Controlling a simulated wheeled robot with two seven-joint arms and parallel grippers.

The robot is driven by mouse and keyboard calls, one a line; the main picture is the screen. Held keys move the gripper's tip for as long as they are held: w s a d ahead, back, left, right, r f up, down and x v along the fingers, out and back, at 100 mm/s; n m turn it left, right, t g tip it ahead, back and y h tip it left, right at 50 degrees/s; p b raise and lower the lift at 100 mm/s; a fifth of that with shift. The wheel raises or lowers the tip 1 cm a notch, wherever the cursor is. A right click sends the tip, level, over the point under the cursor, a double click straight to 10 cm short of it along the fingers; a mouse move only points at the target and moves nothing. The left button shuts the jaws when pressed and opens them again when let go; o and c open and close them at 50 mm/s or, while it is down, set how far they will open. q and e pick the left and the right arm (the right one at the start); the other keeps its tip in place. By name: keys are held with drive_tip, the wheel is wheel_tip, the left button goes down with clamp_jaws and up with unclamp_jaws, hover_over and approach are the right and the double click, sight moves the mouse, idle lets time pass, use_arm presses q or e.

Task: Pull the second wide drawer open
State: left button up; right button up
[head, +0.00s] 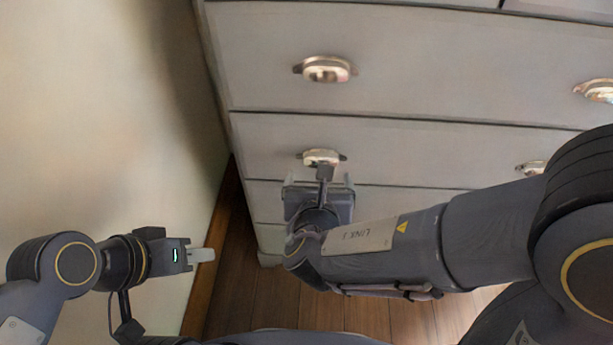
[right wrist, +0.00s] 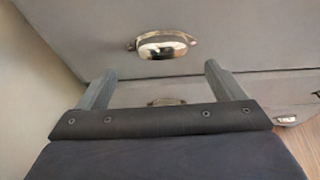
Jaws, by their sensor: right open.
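The second wide drawer (head: 440,150) is part of a grey chest and looks flush with the fronts around it. Its left metal cup handle (head: 322,157) is just beyond my right gripper (head: 319,182). In the right wrist view this handle (right wrist: 165,44) lies ahead of the open, empty fingers (right wrist: 160,70), between their lines and apart from them. The drawer's right handle (head: 530,167) is partly visible beside my right arm. My left gripper (head: 203,254) is at lower left, away from the chest; its fingers show edge-on, so their opening is unclear.
The first wide drawer (head: 440,60) above has its own handles (head: 326,69). A lower drawer handle (right wrist: 166,101) shows behind my right gripper's palm. A pale wall (head: 100,120) stands close on the left. Wooden floor (head: 235,290) is bare below the chest.

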use_arm(q)
wheel_tip(320, 180, down, 2)
drive_tip(key=shift+d+b, duration=0.1)
drive_tip(key=shift+b, duration=0.8)
use_arm(e)
drive_tip(key=x, duration=0.7)
drive_tip(key=shift+d, duration=0.15)
drive_tip(key=shift+w, duration=0.1)
